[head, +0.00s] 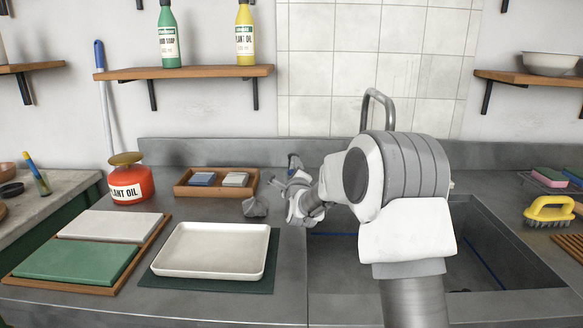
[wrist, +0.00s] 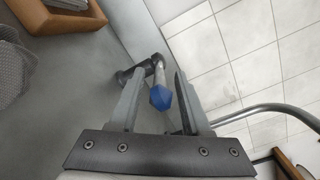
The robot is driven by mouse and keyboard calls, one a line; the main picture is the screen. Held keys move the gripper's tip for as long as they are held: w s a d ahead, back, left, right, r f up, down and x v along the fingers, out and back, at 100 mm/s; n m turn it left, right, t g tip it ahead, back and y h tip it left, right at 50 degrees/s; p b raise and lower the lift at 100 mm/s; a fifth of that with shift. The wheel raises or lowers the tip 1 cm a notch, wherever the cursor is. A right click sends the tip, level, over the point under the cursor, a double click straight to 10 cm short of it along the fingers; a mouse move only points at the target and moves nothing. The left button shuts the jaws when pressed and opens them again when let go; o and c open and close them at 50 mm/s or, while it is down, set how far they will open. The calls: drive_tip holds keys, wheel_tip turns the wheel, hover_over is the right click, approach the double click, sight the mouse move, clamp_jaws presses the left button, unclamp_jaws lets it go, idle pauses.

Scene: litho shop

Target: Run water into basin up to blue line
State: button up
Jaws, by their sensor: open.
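The sink basin (head: 478,262) is set into the steel counter, with a blue line (head: 484,262) along its inner wall. I see no clear water in it; my arm hides its middle. The grey tap spout (head: 380,93) arches up behind my arm, and its outlet is hidden. The tap lever (wrist: 158,76) has a blue end and stands between my fingers in the wrist view; part of it shows in the head view (head: 294,162). My gripper (wrist: 158,84) is open around the lever's blue end, with gaps on both sides. It also shows in the head view (head: 290,182).
A wooden tray (head: 190,191) with two blocks, a crumpled grey cloth (head: 255,208) and a white tray (head: 213,272) lie left of my gripper. A red oil can (head: 131,185) stands farther left. A yellow brush (head: 549,210) is right of the basin.

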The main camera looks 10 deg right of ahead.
drive_tip(key=shift+w, duration=1.35)
clamp_jaws()
idle(0.5)
